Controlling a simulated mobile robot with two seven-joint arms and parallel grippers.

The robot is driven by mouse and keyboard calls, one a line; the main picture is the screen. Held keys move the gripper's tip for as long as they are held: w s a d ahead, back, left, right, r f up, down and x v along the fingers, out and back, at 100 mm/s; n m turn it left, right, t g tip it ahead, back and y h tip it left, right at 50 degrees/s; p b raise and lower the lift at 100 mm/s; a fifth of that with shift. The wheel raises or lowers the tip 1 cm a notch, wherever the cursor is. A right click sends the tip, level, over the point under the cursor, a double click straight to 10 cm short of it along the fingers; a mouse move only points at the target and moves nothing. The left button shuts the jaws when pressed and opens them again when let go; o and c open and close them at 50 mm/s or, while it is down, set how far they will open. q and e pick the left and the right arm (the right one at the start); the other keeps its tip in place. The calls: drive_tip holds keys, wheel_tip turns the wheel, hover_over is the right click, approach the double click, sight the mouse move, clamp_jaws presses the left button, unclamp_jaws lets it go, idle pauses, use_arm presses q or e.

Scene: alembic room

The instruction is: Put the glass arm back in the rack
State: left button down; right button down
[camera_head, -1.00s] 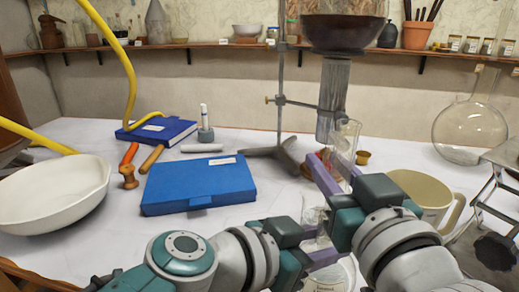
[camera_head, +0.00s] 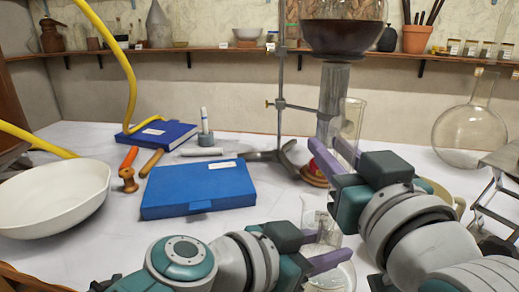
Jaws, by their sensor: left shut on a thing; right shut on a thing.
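My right gripper (camera_head: 326,152) is shut on a clear glass piece (camera_head: 352,116), which stands up behind its fingers, in front of the grey column. The glass is see-through, so its full shape and the grip are hard to make out. My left gripper (camera_head: 327,246) is lower, near the table's front, shut on another clear glass piece (camera_head: 322,224) between its fingers. I cannot tell whether the two glass parts are joined. I cannot make out a rack for certain.
A metal stand (camera_head: 281,95) and a dark-filled flask (camera_head: 342,36) rise behind my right gripper. A blue case (camera_head: 198,188), white bowl (camera_head: 50,198) and round flask (camera_head: 470,130) are around. A cream mug (camera_head: 440,193) is partly hidden by my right arm.

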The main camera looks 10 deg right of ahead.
use_arm(q)
drive_tip(key=shift+f, duration=0.1)
drive_tip(key=shift+c, duration=1.8)
unclamp_jaws()
drive_tip(key=shift+a, duration=0.1)
drive_tip(key=shift+s+a+r+p, duration=0.1)
drive_tip(key=shift+a+r+p, duration=0.1)
drive_tip(key=shift+p, duration=0.1)
drive_tip(key=p+v, duration=0.2)
drive_tip(key=v, duration=0.1)
drive_tip(key=shift+s+a+r, duration=0.2)
drive_tip(key=shift+a+r, duration=0.05)
drive_tip(key=shift+a, duration=0.05)
drive_tip(key=s+a+r+p, duration=0.3)
drive_tip(key=a+r+p, duration=0.3)
drive_tip(key=r, duration=0.1)
drive_tip(key=shift+s, duration=0.2)
